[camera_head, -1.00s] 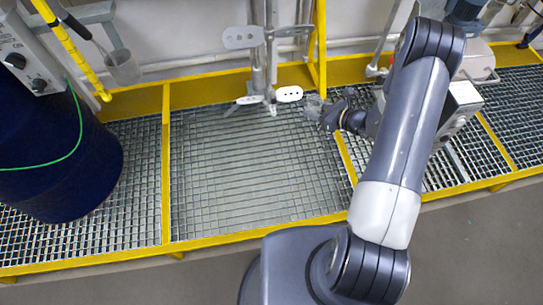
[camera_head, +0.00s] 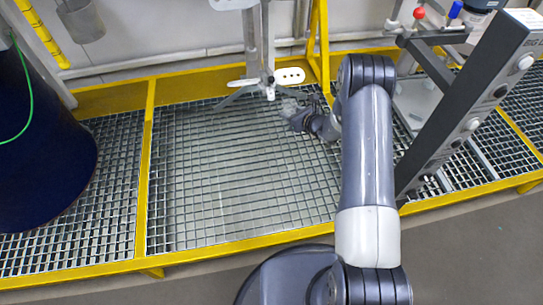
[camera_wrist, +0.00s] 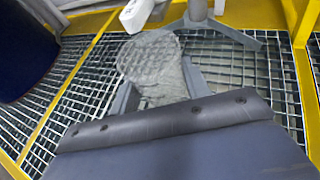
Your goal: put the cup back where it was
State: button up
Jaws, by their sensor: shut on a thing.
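A clear, see-through cup (camera_wrist: 150,58) sits between the two fingers of my gripper (camera_wrist: 158,86) in the wrist view, and the grating shows through it. My gripper is shut on the cup. In the head view, my gripper (camera_head: 292,112) is small and dark at the end of my arm, with the faint cup (camera_head: 293,101) at its tip. The cup is just right of the foot of a grey stand. Its height above the grating is hard to tell.
The agitator stand (camera_head: 262,75) with white paddles rises close to the cup. A dark blue drum (camera_head: 45,140) stands at left. A tall grey control panel (camera_head: 470,100) stands right of my arm. Yellow rails frame the grating (camera_head: 235,190), whose middle is clear.

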jog(key=m+h+b, duration=0.1)
jog(key=b, duration=1.2)
send_over(272, 148)
notch_tip(272, 148, down, 16)
jog(key=shift+t, duration=0.5)
notch_tip(272, 148, down, 10)
jog(key=b, duration=0.4)
jog(key=shift+r, duration=0.1)
jog(key=shift+s, duration=0.1)
jog(key=o, duration=1)
